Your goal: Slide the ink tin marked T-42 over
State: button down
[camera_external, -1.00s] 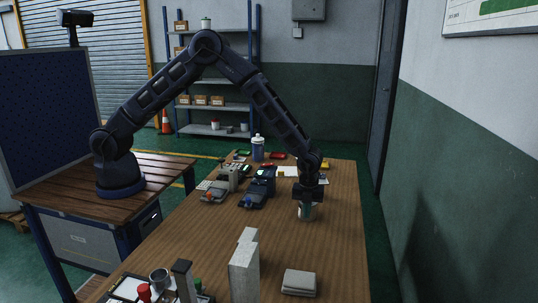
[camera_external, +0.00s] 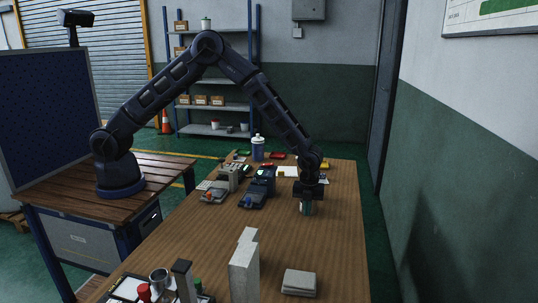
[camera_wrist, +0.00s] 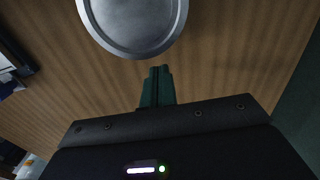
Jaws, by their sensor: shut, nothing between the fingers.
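A round tin with a silver metal lid (camera_wrist: 135,18) lies at the top of the wrist view, cut off by the frame edge. It also shows in the external view as a small tin (camera_external: 305,209) on the wooden table, just below my gripper (camera_external: 309,198) and partly hidden by it. No marking on it can be read. In the wrist view my gripper's dark green fingers (camera_wrist: 158,72) are together with nothing between them. Their tips are beside the lid's near edge; I cannot tell whether they touch the tin.
Grey devices (camera_external: 252,194) stand left of the gripper on the table (camera_external: 210,243). A bottle (camera_external: 257,147) stands at the far end. Grey blocks (camera_external: 244,272) and a stacked grey pad (camera_external: 299,282) are at the near end. The table right of the gripper is clear.

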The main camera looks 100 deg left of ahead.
jog(key=s+d+r+n, duration=0.1)
jog(key=s+r, duration=0.2)
jog(key=r, duration=0.5)
jog(key=s+d+r+n+t, duration=0.1)
jog(key=s+r, duration=0.2)
jog(key=r, duration=0.6)
jog(key=s+d+r+n, duration=0.2)
jog(key=s+r, duration=0.1)
jog(key=r, duration=0.5)
jog(key=s+d+r+n+t+y, duration=0.15)
jog(key=s+r+n, duration=0.25)
jog(key=s+r, duration=0.85)
jog(key=s+d+r+n+t, duration=0.1)
jog(key=s+n, duration=0.4)
jog(key=s, duration=1.1)
jog(key=s+d+r+n+t+h, duration=0.1)
jog(key=s+n, duration=0.4)
jog(key=s, duration=1)
jog(key=shift+s+r, duration=0.4)
jog(key=shift+r, duration=0.15)
